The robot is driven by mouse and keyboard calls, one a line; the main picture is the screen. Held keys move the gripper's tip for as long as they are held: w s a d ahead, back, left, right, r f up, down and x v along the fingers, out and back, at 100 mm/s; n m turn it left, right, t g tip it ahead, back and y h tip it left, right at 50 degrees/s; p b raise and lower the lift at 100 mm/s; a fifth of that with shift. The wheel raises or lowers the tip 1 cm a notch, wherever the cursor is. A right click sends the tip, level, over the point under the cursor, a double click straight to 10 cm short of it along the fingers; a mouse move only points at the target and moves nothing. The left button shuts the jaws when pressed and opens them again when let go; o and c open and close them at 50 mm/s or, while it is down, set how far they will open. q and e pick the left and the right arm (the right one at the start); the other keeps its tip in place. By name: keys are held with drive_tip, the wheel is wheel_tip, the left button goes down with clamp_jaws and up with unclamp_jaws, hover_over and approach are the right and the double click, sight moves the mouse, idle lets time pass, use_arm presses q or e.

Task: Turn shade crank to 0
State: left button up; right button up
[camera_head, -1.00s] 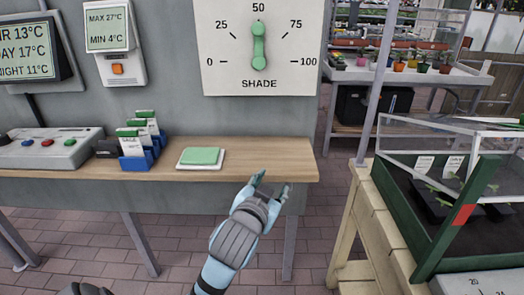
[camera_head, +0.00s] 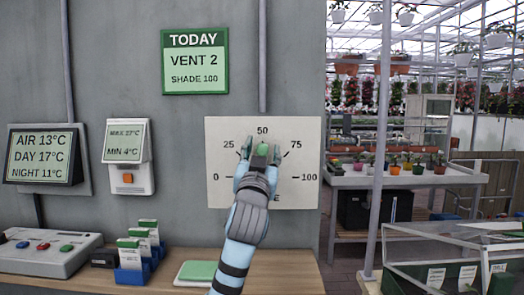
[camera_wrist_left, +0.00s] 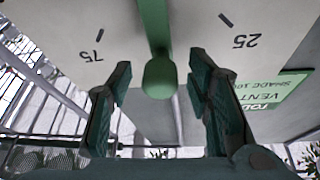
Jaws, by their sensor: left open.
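The shade dial is a white panel (camera_head: 222,196) on the grey wall, marked from 0 at left to 100 at right. Its green crank (camera_head: 263,149) points up toward 50 and is mostly hidden behind my left gripper. My left gripper (camera_head: 262,152) is open, with its fingers on either side of the crank's upper end. In the left wrist view the crank's rounded end (camera_wrist_left: 159,78) lies between the open fingers (camera_wrist_left: 160,90), with visible gaps on both sides. My right gripper is not in view.
A green sign (camera_head: 195,62) above reads VENT 2, SHADE 100. Below is a wooden shelf (camera_head: 285,274) with a green pad (camera_head: 197,271), seed packets (camera_head: 132,250) and a button console (camera_head: 45,252). A grey post (camera_head: 378,150) stands right of the wall.

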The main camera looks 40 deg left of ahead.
use_arm(q)
drive_tip(key=shift+w+a+r, duration=0.15)
drive_tip(key=shift+w, duration=0.15)
drive_tip(key=shift+c, duration=0.5)
clamp_jaws()
drive_tip(key=shift+s, duration=0.1)
